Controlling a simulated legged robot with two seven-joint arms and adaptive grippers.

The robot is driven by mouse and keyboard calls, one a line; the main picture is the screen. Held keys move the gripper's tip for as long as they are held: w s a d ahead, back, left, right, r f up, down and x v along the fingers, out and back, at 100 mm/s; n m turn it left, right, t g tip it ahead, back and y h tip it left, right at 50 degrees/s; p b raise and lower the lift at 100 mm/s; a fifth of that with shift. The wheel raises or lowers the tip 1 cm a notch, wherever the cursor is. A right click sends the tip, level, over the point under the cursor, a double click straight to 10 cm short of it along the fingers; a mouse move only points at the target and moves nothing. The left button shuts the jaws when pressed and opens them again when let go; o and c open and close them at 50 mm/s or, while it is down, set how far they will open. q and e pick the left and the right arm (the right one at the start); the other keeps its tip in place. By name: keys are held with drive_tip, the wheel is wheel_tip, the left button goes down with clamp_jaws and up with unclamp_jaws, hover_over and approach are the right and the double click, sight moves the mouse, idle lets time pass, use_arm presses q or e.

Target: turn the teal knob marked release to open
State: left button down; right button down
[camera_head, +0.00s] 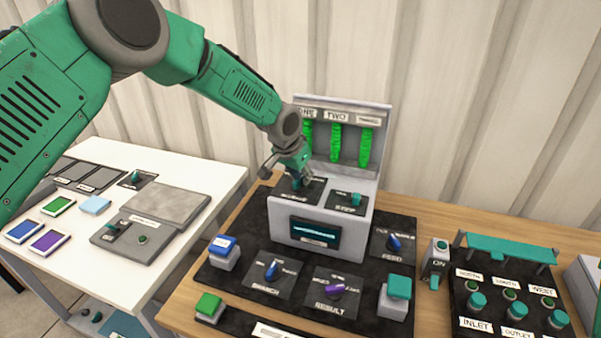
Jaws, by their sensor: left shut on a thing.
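My left gripper (298,177) reaches down from the upper left to the top of the grey console. It is shut on a small teal knob (296,184) on the console's left dark plate. The gripper covers most of this knob, and the plate's label is too blurred to read surely. How far the knob is turned cannot be told. A second teal knob (356,199) stands free on the plate to the right, marked STEP. My right gripper is not in view.
The console's back panel (382,125) holds green columns. A dark screen (313,232) faces front. Blue knobs (271,271), a purple knob (335,291) and coloured buttons surround it on the black mat. A teal-valved manifold (510,300) stands right. A white table (190,178) stands left.

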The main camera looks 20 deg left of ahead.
use_arm(q)
drive_tip(key=shift+s+f+m+g+h, duration=0.1)
drive_tip(key=shift+m+g+h, duration=0.15)
drive_tip(key=shift+m, duration=0.65)
drive_tip(key=shift+s+f+m+g+h, duration=0.15)
drive_tip(key=shift+m+h, duration=0.1)
drive_tip(key=shift+m, duration=0.65)
drive_tip(key=shift+w+d, duration=0.1)
drive_tip(key=shift+r, duration=0.1)
drive_tip(key=c, duration=1.5)
unclamp_jaws()
drive_tip(key=shift+c, duration=0.2)
drive_tip(key=shift+w+r, duration=0.1)
drive_tip(key=shift+r, duration=0.25)
drive_tip(key=v, duration=1.1)
drive_tip(key=shift+a, duration=0.25)
